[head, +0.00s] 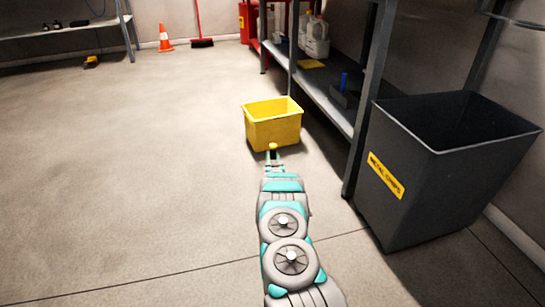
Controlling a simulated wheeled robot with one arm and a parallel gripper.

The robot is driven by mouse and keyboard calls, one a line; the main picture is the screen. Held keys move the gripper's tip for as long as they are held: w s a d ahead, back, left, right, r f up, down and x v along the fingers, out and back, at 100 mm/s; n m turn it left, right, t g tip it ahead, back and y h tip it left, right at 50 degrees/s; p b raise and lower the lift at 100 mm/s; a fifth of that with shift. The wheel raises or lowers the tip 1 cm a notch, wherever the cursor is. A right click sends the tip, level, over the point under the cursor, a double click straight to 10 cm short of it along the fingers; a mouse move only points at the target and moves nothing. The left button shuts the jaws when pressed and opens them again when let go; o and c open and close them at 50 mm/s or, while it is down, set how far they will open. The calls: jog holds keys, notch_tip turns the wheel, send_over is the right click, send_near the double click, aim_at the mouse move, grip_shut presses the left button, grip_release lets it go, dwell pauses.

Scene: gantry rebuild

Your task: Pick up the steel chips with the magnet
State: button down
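My gripper (272,155) is at the end of my arm, low in front of a yellow bin (273,135) on the floor. A small round yellow knob (272,147) shows right at the fingertips. It may be part of the magnet, but the body of a magnet is not visible. I cannot tell whether the fingers are closed on the knob or only near it. I see no steel chips; the floor beyond the gripper is hidden by the yellow bin. A dark grey bin (408,205) labelled "METAL CHIPS" stands open at the right.
A metal shelf (330,105) with jugs (316,38) and a blue item (344,81) runs along the right. A traffic cone (165,40), a red broom (200,30) and a workbench (60,30) are at the back. The floor on the left is open.

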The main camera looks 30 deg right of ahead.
jog(key=shift+r, duration=0.25)
jog(key=shift+r+p, duration=0.35)
jog(key=shift+r, duration=0.3)
jog(key=shift+s+d+r+p, duration=0.1)
jog(key=shift+s+d+p, duration=0.15)
jog(key=shift+s, duration=0.25)
jog(key=shift+s+d+p, duration=0.15)
jog(key=shift+s+p, duration=0.2)
jog(key=shift+s, duration=0.5)
jog(key=shift+f, duration=0.3)
jog(key=shift+f, duration=0.85)
jog(key=shift+r, duration=0.1)
